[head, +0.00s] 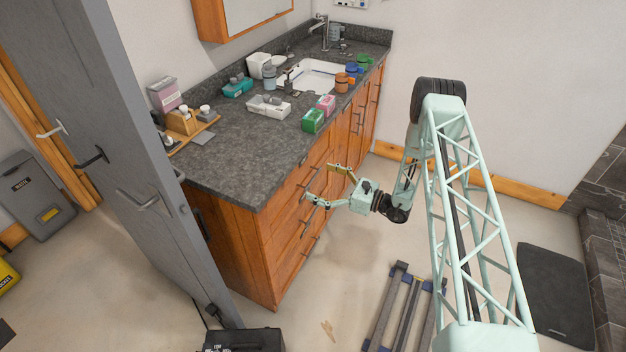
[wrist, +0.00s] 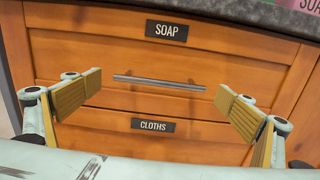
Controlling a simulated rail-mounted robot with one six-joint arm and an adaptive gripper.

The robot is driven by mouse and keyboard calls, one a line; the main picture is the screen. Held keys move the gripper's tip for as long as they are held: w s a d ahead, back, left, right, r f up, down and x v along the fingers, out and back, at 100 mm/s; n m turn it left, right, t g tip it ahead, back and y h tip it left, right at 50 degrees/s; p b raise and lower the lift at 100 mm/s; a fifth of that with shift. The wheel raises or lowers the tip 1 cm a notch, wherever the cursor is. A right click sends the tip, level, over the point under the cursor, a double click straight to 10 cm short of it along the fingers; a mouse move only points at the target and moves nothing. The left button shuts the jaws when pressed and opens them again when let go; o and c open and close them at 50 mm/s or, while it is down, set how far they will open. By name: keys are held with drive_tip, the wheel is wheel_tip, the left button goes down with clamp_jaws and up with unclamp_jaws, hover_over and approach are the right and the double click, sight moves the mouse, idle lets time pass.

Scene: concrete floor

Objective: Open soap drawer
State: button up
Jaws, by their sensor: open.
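The soap drawer (wrist: 75,55) is a wooden front with a black SOAP label (wrist: 167,31). It appears closed, flush with the cabinet. Its horizontal metal bar handle (wrist: 160,82) sits low on the drawer front in the wrist view. My gripper (wrist: 160,92) is open and empty, with one yellow-padded finger beyond each end of the handle in the picture. I cannot tell how far the fingertips are from the drawer front. In the head view, my gripper (head: 321,183) is beside the upper drawers of the wooden cabinet (head: 238,232).
The CLOTHS drawer (wrist: 100,144) lies directly below. A dark stone countertop (head: 240,150) overhangs the cabinet and holds bottles, boxes and a sink. A grey door (head: 135,150) stands left of the cabinet. A metal frame (head: 405,305) lies on the floor. Floor before the cabinet is largely clear.

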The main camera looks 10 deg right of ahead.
drive_tip(key=shift+x, duration=1.2)
drive_tip(key=c, duration=1.2)
drive_tip(key=shift+o, duration=0.2)
